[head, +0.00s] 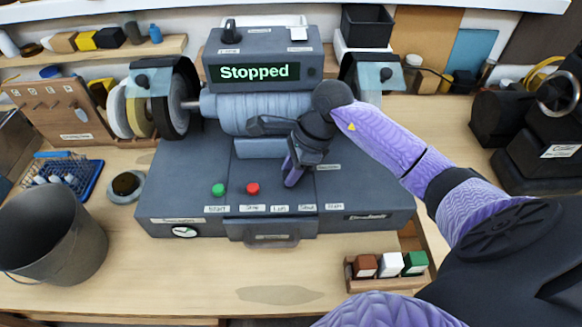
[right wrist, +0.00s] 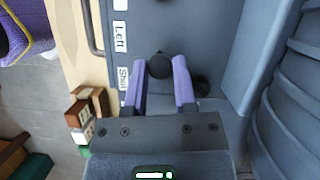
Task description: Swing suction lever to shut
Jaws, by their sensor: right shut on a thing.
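The suction lever shows in the right wrist view as a black round knob (right wrist: 160,65) on the grey machine's top. It stands beside the "Shut" label (right wrist: 123,78), slightly toward the "Left" label (right wrist: 120,30). My right gripper (right wrist: 159,70) has its two purple fingers on either side of the knob, shut on it. In the head view my right gripper (head: 292,172) points down at the front right of the machine, behind the row of labels. It hides the lever there. My left gripper is not in view.
The grey bench machine (head: 170,195) has a display reading "Stopped" (head: 253,72), a green button (head: 218,189) and a red button (head: 253,188). A bucket (head: 55,240) stands front left. A tray of small blocks (head: 390,285) sits front right. The table's front middle is clear.

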